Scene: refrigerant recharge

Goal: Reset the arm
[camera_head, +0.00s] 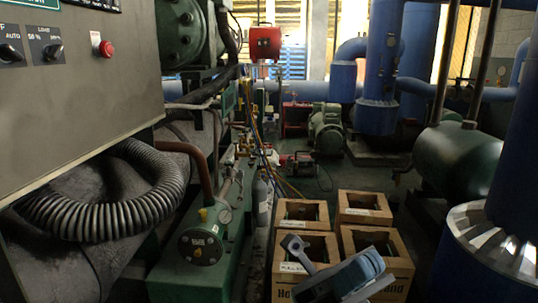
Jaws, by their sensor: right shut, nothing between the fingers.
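My right arm comes in at the bottom centre, grey-blue. Its gripper (293,243) points up and left, shut and empty, in front of the cardboard boxes. From this view it overlaps the front left box (292,268); I cannot tell how far above it the gripper is. My left gripper and arm are not in view.
Several open cardboard boxes stand on the floor, including a back right one (364,208). A green machine (205,245) with a gauge and hoses is on the left, below a grey control panel (75,75). A green tank (462,160) stands right. Dark floor lies beyond the boxes.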

